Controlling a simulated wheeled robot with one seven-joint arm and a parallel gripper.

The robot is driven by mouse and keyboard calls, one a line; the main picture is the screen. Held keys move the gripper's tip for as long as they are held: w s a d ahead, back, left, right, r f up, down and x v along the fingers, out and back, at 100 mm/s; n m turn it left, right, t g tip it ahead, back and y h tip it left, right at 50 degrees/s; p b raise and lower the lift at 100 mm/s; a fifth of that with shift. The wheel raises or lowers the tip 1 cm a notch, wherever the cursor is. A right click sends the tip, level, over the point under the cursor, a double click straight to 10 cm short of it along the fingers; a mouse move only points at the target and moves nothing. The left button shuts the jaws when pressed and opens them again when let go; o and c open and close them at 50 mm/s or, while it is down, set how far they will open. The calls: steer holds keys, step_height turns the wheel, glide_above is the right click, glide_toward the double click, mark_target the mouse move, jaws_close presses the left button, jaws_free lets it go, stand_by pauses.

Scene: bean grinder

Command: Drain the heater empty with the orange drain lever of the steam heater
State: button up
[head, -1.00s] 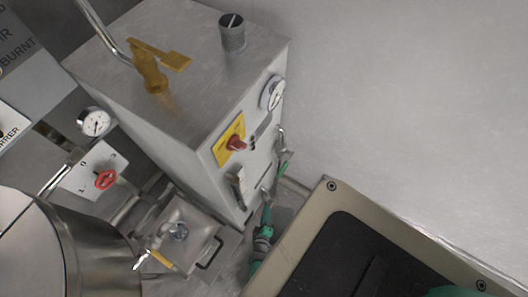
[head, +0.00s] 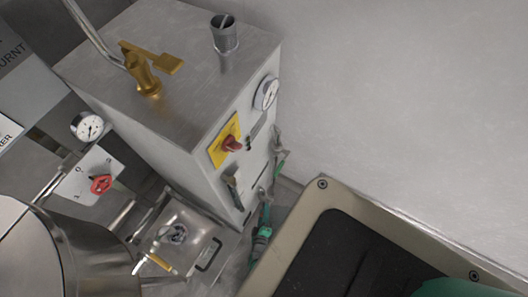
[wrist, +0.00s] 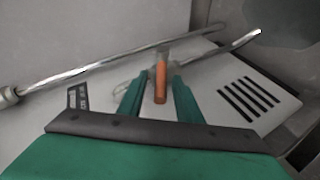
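The steam heater (head: 165,85) is the steel box at upper left in the head view. It has a gauge (head: 266,93) and a yellow plate with a red knob (head: 231,143) on its front. In the wrist view, the orange drain lever (wrist: 160,86) shows upright in the middle. The two green fingers of my gripper (wrist: 159,72) stand either side of it, apart, with a visible gap; contact beyond that is unclear. In the head view, I cannot make out the orange lever. Small green parts show low beside the heater front, too small to read clearly.
A brass lever valve (head: 147,75) and a short pipe (head: 224,33) stand on the heater top. A dark-topped, beige-framed unit (head: 318,200) is at lower right. Metal rods (wrist: 110,66) and a slotted panel (wrist: 240,95) lie near my fingers. A wall closes the right.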

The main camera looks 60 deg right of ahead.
steer(key=shift+s+a+r, duration=0.1)
steer(key=shift+a+r, duration=0.2)
steer(key=shift+a, duration=0.45)
steer(key=v, duration=0.9)
steer(key=shift+s, duration=0.35)
steer(key=shift+c, duration=0.4)
